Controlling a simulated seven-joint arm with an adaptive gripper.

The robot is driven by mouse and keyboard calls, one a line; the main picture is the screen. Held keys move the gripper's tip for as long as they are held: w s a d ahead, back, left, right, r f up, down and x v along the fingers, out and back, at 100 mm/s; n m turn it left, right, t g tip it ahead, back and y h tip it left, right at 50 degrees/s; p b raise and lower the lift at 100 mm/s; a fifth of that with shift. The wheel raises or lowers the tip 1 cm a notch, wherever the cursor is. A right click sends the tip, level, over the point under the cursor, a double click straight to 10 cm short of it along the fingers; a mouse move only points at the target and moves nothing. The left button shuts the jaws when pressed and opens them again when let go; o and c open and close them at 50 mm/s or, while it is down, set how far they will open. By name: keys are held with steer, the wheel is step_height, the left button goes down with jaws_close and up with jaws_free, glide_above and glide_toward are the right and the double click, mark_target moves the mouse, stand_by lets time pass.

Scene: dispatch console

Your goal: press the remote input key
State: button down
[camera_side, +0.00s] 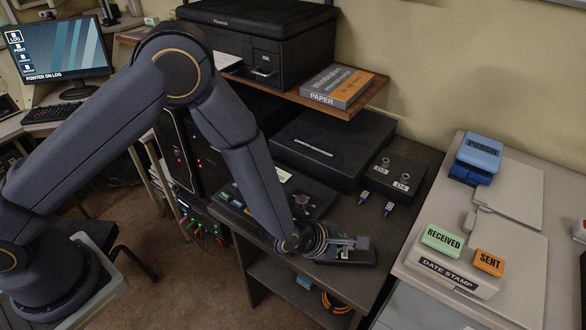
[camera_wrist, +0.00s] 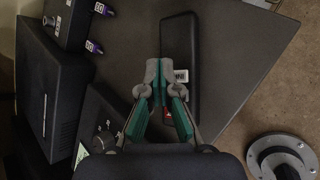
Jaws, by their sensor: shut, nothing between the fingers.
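A long black handset (camera_wrist: 181,45), which looks like the remote, lies on the dark desk in the wrist view. The input key cannot be made out.
A knobbed panel (camera_side: 302,203) lies left of my gripper. A beige stamp desk (camera_side: 520,285) is at right. Bare desk (camera_wrist: 235,50) lies right of the handset.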

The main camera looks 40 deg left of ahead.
steer(key=shift+r, duration=2.45)
step_height(320, 180, up, 8)
glide_above(343, 253)
